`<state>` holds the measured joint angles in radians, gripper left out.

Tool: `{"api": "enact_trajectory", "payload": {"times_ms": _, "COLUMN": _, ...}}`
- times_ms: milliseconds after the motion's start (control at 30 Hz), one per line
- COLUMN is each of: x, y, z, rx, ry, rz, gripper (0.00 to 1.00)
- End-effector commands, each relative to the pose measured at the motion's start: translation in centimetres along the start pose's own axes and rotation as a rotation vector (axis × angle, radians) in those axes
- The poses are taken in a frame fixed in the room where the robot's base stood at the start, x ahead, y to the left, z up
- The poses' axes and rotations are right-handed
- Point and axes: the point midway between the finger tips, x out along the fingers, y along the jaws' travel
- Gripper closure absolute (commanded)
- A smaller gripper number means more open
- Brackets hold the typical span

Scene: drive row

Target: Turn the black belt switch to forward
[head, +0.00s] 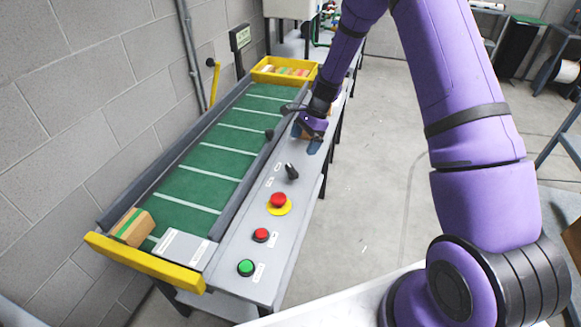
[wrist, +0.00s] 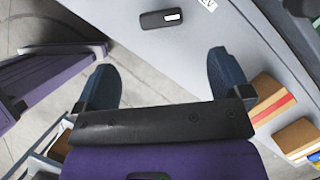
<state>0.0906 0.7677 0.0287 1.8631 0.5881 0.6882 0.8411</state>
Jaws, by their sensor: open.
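The black belt switch (head: 291,171) stands on the grey control panel beside the green belt. In the wrist view the switch (wrist: 161,18) is a dark elongated knob with a white mark at its right end. A partly cut-off label ending in "EV" (wrist: 208,4) lies up and right of it. My gripper (head: 314,142) is over the panel, farther along it than the switch. In the wrist view my gripper (wrist: 162,78) is open, with nothing between its two blue fingers. The switch lies beyond the fingertips, apart from them.
On the panel's near part are a red button on yellow (head: 278,202), a smaller red button (head: 261,235) and a green button (head: 246,267). A carton (head: 132,227) sits at the belt's near end, a yellow bin (head: 259,77) at the far end. Cartons (wrist: 268,98) lie right of my fingers.

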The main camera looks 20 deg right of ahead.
Motion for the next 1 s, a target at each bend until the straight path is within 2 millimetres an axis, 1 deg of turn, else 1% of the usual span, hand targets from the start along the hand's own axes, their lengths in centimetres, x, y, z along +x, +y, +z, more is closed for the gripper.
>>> {"api": "enact_trajectory", "payload": {"times_ms": 167, "x": 1.3, "y": -0.1, "z": -0.3, "rx": 0.015, "ry": -0.004, "rz": 0.004, "gripper": 0.04}}
{"api": "enact_trajectory", "payload": {"times_ms": 267, "x": 2.5, "y": -0.1, "z": -0.2, "rx": 0.014, "ry": -0.004, "rz": 0.004, "gripper": 0.04}}
{"api": "enact_trajectory", "payload": {"times_ms": 500, "x": 6.8, "y": 0.0, "z": -0.2, "rx": 0.014, "ry": -0.004, "rz": 0.005, "gripper": 0.04}}
{"api": "enact_trajectory", "payload": {"times_ms": 700, "x": 9.7, "y": 0.0, "z": -0.1, "rx": 0.013, "ry": -0.004, "rz": 0.004, "gripper": 0.04}}
{"api": "enact_trajectory", "payload": {"times_ms": 833, "x": 10.8, "y": 0.0, "z": -0.2, "rx": 0.013, "ry": -0.003, "rz": 0.003, "gripper": 0.04}}
{"api": "enact_trajectory", "payload": {"times_ms": 1000, "x": 11.3, "y": -0.1, "z": -0.2, "rx": 0.012, "ry": -0.003, "rz": 0.002, "gripper": 0.04}}
